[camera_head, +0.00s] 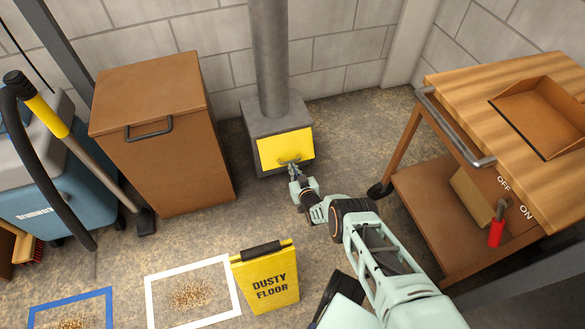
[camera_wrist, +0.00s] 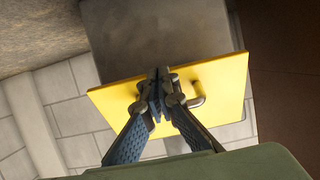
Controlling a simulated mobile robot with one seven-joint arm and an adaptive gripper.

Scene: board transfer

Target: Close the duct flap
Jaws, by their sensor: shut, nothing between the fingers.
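My gripper (camera_head: 293,169) is in front of the flap's lower part. In the wrist view the flap (camera_wrist: 225,83) fills the middle. My gripper (camera_wrist: 160,80) is shut and empty, its fingertips over the panel beside the handle (camera_wrist: 198,98). Whether they touch the panel is unclear.
A brown bin (camera_head: 165,160) stands left of the duct. A wooden cart (camera_head: 430,180) with a tray stands at the right. A yellow dusty floor sign (camera_head: 268,280) stands in front, beside a white floor square (camera_head: 152,300). A blue vacuum (camera_head: 60,185) is at far left.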

